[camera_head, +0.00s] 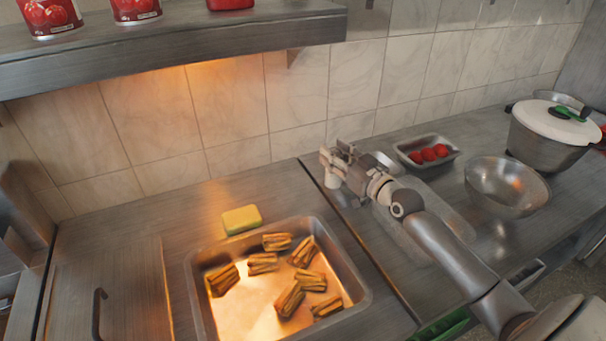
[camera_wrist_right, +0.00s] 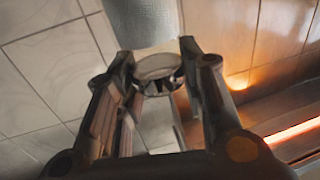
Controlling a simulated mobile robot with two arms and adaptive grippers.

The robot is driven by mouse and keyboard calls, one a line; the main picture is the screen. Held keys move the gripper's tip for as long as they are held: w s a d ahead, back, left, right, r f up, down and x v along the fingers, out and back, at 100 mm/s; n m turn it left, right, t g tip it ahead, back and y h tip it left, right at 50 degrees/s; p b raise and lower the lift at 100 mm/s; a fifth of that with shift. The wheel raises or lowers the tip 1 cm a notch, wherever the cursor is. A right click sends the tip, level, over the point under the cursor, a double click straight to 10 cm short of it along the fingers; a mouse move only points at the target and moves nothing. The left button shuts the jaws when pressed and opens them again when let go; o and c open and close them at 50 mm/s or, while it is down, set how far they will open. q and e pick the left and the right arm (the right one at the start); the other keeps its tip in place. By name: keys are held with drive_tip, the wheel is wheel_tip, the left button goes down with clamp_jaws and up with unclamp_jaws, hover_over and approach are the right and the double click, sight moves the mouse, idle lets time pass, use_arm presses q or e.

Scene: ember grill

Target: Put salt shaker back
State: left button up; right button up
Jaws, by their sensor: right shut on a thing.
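My right gripper (camera_head: 338,160) reaches over the counter near the tiled wall, left of the small tray of red items. In the right wrist view the gripper (camera_wrist_right: 160,75) has its two fingers on either side of the salt shaker (camera_wrist_right: 142,22), a pale cylinder with a round metallic end between the fingers. The gripper is shut on it. My left gripper is not in view.
A metal tray (camera_head: 362,292) holds several browned food pieces, with a yellow-green sponge (camera_head: 242,219) behind it. A small tray of red items (camera_head: 402,149), a steel bowl (camera_head: 507,187) and a white-lidded pot (camera_head: 548,150) stand right. A shelf (camera_head: 180,62) with red cans overhangs the left.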

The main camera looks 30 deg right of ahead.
drive_tip(key=w+a+f+p, duration=0.2)
drive_tip(key=a+f, duration=0.3)
drive_tip(key=a, duration=0.3)
drive_tip(key=shift+a, duration=0.2)
drive_tip(key=shift+f, duration=0.15)
drive_tip(key=o, duration=0.7)
drive_tip(key=shift+s+f, duration=0.1)
drive_tip(key=shift+f, duration=0.05)
drive_tip(key=o, duration=0.5)
drive_tip(key=shift+c, duration=0.2)
